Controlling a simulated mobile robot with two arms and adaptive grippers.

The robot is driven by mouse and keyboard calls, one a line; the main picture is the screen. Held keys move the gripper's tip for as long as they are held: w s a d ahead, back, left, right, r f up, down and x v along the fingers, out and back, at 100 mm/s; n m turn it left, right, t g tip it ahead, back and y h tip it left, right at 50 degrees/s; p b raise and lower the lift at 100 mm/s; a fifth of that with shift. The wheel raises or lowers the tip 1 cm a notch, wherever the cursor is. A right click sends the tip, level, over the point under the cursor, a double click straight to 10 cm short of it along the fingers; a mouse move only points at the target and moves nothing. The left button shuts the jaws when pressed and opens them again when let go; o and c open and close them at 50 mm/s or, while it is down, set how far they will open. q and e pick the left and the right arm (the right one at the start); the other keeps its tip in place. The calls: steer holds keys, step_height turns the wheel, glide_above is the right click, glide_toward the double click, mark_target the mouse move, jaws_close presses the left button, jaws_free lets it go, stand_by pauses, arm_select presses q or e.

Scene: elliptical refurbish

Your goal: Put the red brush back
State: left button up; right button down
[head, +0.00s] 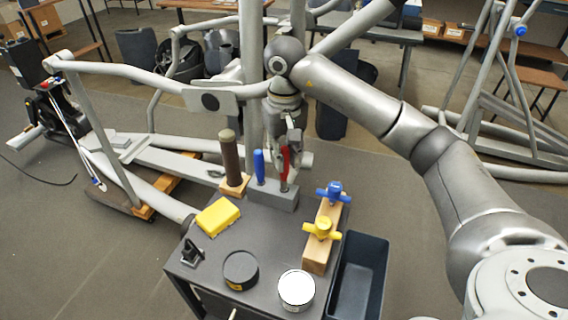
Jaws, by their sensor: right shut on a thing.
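The red brush (284,168) is upright, with its red handle between the fingers of my right gripper (289,152). The gripper comes down from above and is shut on the handle. The brush's lower end is at the top of the grey holder block (286,203), over its right part. I cannot tell how deep it sits in the block. A blue-handled brush (259,165) stands upright in the same block, just left of the red one. My left gripper is not in view.
The dark cart top (215,262) holds a brown cylinder on a wooden base (231,158), a yellow sponge (218,216), a black tin (240,270), a white-topped can (296,289) and a wooden block with blue and yellow knobs (317,253). A dark bin (361,275) is at right. Grey frame tubes rise behind.

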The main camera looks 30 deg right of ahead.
mark_target(284, 179)
step_height(284, 179, down, 3)
steer(key=shift+r, duration=0.1)
steer(key=c, duration=1.6)
jaws_free()
steer(key=shift+o, duration=1.4)
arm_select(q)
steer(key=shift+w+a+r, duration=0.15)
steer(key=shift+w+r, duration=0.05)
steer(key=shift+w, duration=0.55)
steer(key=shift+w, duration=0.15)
arm_select(e)
steer(key=shift+r, duration=0.2)
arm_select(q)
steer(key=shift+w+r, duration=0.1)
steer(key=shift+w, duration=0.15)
arm_select(e)
step_height(284, 179, up, 12)
steer(key=shift+f, duration=0.15)
